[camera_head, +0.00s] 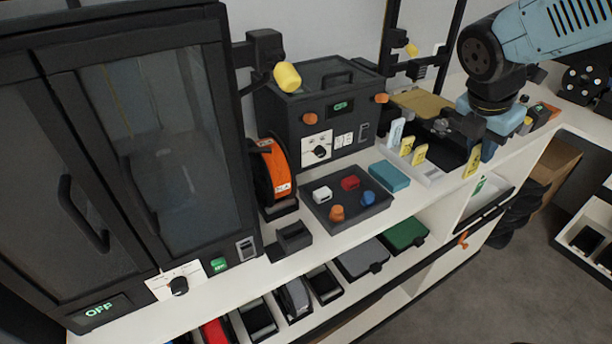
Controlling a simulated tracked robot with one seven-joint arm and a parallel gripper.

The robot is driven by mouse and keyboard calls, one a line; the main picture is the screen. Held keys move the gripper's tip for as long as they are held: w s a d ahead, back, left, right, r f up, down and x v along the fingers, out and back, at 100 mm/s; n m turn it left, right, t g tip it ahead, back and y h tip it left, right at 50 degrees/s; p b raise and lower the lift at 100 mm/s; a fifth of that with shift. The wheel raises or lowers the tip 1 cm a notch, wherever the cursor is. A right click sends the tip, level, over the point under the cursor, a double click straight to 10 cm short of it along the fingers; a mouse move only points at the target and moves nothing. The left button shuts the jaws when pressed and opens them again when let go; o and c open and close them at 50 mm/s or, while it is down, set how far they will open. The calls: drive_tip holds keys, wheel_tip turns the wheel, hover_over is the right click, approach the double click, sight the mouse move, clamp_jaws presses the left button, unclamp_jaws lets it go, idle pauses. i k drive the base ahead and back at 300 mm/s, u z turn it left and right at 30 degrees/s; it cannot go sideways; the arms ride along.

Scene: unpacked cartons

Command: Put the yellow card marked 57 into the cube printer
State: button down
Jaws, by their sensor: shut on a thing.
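My gripper (474,148) is at the right, above the counter. It is shut on a yellow card (472,163), which hangs upright below the fingers; its marking is too small to read. Two other yellow cards (420,154) and a pale card (396,133) stand upright in a white holder (432,173) just left of the gripper. A cube-shaped dark machine (290,118) with a lit green display, orange knobs and a dial panel stands at the back middle. A larger dark cabinet (165,150) with glass doors and an OFF display stands at the left. No label shows which is the cube printer.
An orange spool (271,170) stands between the two machines. A dark tray (373,210) with small coloured parts and a teal box (389,176) lie in front of the cube-shaped machine. Bins fill the shelf below. The counter's front strip is mostly clear.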

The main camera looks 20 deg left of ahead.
sight(247, 251)
drive_tip(key=z, duration=0.15)
drive_tip(key=k, duration=0.6)
drive_tip(key=u, duration=1)
drive_tip(key=i, duration=0.25)
drive_tip(key=z, duration=1.7)
drive_tip(key=k, duration=0.1)
drive_tip(key=u, duration=1.5)
